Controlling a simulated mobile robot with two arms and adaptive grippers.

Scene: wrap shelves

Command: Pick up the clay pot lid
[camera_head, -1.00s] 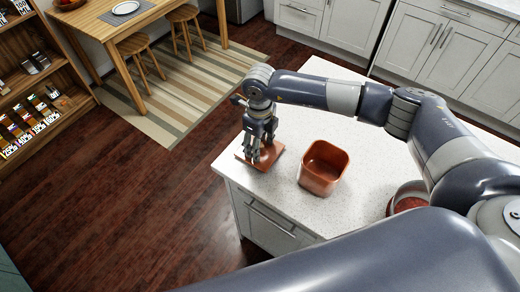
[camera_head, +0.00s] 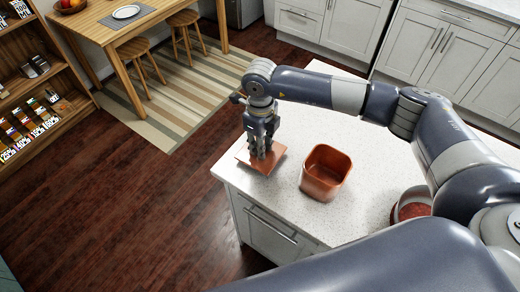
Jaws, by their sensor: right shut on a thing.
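The clay pot lid (camera_head: 268,163) is a flat, square, reddish-brown piece at the left corner of the white speckled counter. My right gripper (camera_head: 262,153) points down over it and is shut on it at the middle of its top. Whether the lid touches the counter or hangs just above it is hard to tell. The square clay pot (camera_head: 325,173) stands open and upright to the right of the lid, apart from it. My left gripper is not in view.
A bowl with red contents (camera_head: 411,205) sits on the counter (camera_head: 300,222) at the right, partly hidden by my arm. The counter's left edge is close to the lid. A wooden table (camera_head: 110,28), stools and a shelf stand farther off at the left.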

